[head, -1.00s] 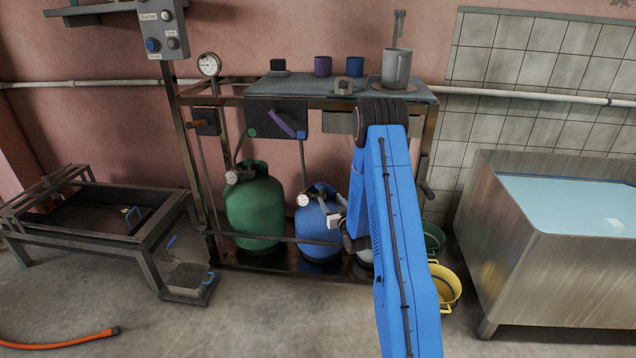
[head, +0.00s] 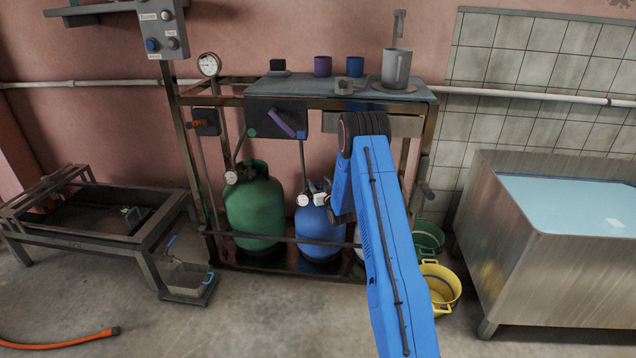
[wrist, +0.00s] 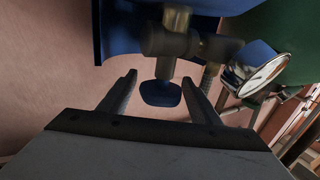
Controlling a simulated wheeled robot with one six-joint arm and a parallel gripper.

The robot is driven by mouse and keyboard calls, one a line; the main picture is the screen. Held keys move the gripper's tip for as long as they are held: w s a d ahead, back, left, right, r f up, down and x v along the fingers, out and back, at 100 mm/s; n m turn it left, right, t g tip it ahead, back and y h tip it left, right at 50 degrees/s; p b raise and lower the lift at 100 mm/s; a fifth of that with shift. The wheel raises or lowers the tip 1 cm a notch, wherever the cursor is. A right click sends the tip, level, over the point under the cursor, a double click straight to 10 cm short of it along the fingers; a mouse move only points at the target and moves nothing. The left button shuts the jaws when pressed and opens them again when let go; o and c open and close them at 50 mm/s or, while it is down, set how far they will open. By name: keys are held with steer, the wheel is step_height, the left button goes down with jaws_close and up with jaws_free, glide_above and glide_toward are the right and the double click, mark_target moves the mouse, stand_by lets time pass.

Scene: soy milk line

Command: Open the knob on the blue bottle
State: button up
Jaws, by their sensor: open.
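The blue bottle (head: 318,230) stands on the lower shelf of the metal frame, right of a green bottle. In the wrist view part of its blue body (wrist: 120,22) shows at the top. A brass valve (wrist: 172,42) juts from it, with a dark blue knob (wrist: 160,94) on its stem. My gripper (wrist: 160,88) is open, one finger on each side of the knob, with gaps left and right. No contact with the knob shows. In the head view my blue arm covers the right side of the bottle and hides most of the gripper.
The green bottle (head: 253,208) is close on the left. A gauge (wrist: 266,74) sits near my gripper's right finger in the wrist view. A frame rail (head: 290,240) crosses before the bottles. Yellow (head: 446,288) and green buckets stand right; a steel tank (head: 545,270) is beyond.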

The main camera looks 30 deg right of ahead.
steer(key=shift+w+d, duration=0.1)
steer(key=shift+w, duration=0.65)
steer(key=shift+c, duration=0.3)
steer(key=c, duration=0.9)
